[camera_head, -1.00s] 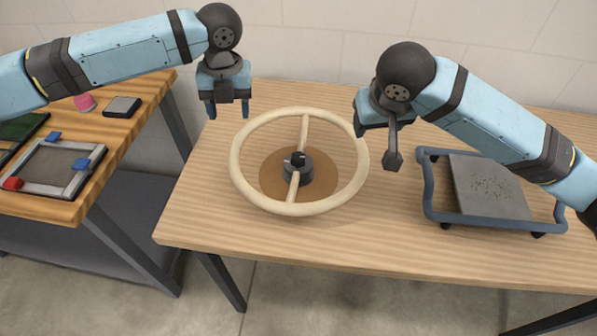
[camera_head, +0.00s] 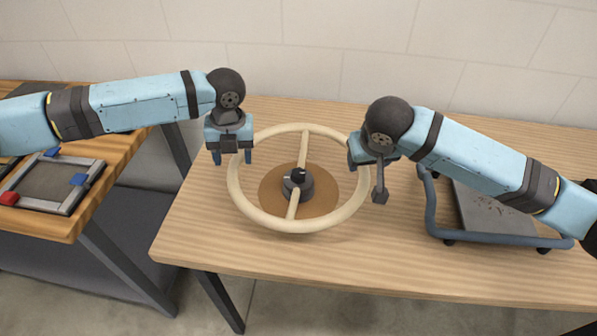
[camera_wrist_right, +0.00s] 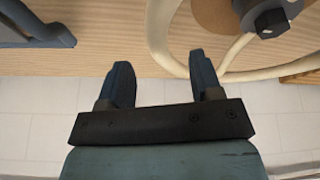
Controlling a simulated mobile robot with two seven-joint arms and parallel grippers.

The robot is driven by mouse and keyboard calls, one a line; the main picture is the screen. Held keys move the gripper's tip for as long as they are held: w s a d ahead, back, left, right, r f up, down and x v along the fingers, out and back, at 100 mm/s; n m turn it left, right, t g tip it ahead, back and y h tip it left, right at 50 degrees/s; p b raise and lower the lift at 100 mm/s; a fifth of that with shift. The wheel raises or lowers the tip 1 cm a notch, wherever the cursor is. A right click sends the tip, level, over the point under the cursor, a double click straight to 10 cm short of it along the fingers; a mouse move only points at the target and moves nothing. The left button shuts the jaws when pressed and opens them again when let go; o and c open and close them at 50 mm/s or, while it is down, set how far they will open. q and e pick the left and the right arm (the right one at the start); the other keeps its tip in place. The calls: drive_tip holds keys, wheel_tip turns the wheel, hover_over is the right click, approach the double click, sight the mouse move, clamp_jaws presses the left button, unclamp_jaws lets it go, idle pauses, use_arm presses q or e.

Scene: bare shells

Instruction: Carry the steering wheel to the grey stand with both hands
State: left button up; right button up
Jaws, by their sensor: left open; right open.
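The cream steering wheel (camera_head: 357,199) lies flat on the wooden table, with two spokes and a dark hub over a round brown patch. Its rim also shows in the right wrist view (camera_wrist_right: 159,35). My left gripper (camera_head: 231,158) is open and empty at the wheel's upper left rim; one finger overlaps the rim in the picture. My right gripper (camera_wrist_right: 161,68) is open; the rim shows between its fingertips, nearer the right finger, and contact cannot be told. A grey plate (camera_head: 485,212) in a blue tube frame stands at the right, partly hidden by my right arm; it may be the grey stand.
A second wooden table (camera_head: 100,205) at the left holds a grey-framed tray (camera_head: 62,209) with red and blue blocks. A gap separates the two tables. The wooden tabletop (camera_head: 330,262) is clear in front of the wheel. A pale wall stands behind.

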sight(234, 165)
use_arm(q)
drive_tip(key=f, duration=0.6)
drive_tip(key=shift+a+f, duration=0.2)
drive_tip(key=shift+f, duration=0.1)
use_arm(e)
drive_tip(key=x, duration=0.6)
drive_tip(key=shift+w+f, duration=0.1)
drive_tip(key=shift+f, duration=0.2)
use_arm(q)
clamp_jaws()
use_arm(e)
clamp_jaws()
use_arm(q)
drive_tip(key=shift+r, duration=0.1)
use_arm(e)
drive_tip(key=shift+r, duration=0.1)
